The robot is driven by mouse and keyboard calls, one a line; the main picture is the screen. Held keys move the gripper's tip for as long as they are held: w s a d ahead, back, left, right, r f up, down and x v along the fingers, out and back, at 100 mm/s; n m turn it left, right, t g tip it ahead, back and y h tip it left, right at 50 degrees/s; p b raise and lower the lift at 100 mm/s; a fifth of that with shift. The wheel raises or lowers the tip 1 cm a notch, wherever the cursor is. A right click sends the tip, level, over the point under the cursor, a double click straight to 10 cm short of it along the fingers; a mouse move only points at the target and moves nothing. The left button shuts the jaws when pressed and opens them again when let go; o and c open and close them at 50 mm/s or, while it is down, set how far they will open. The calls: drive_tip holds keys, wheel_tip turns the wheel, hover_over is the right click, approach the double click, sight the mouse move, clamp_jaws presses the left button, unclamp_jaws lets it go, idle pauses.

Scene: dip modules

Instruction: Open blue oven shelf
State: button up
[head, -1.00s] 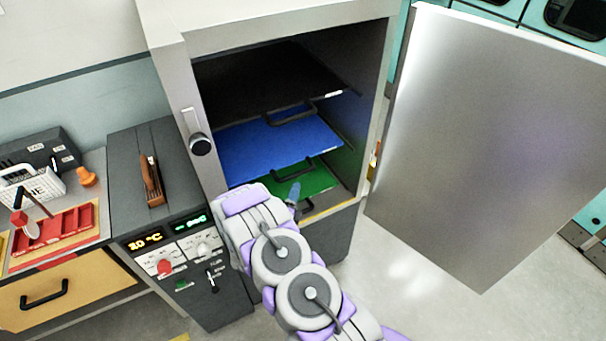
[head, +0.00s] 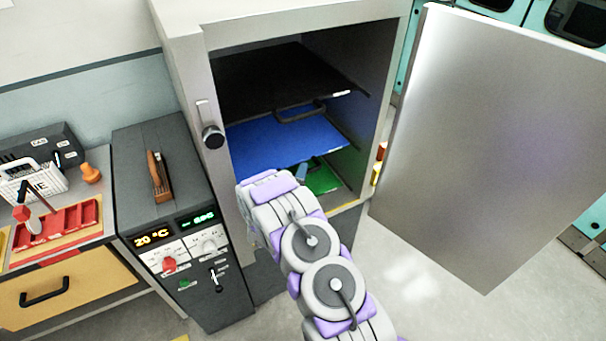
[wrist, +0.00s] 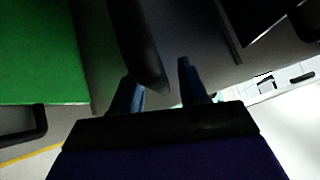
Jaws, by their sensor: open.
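The blue shelf (head: 275,143) is inside the open oven, between a black shelf above and a green shelf below. In the head view my gripper (head: 302,171) is at its front edge, and the shelf's dark handle there is mostly hidden. In the wrist view my gripper (wrist: 160,70) has its two bluish fingers apart. A dark curved bar (wrist: 138,45), apparently the blue shelf's handle, reaches down between the fingers. I cannot tell whether it touches them.
The black shelf (head: 275,78) has its own handle (head: 300,112). The green shelf (head: 323,180) lies close below my gripper. The oven door (head: 480,140) stands wide open on the right. A control unit (head: 180,250) stands left of the oven. Floor is clear under the door.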

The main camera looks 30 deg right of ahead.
drive_tip(key=shift+s+d+f, duration=0.1)
drive_tip(key=shift+s+d, duration=0.05)
drive_tip(key=shift+d, duration=0.9)
drive_tip(key=c, duration=0.6)
drive_tip(key=shift+c, duration=0.9)
drive_tip(key=shift+a+f, duration=0.1)
drive_tip(key=shift+a, duration=0.3)
clamp_jaws()
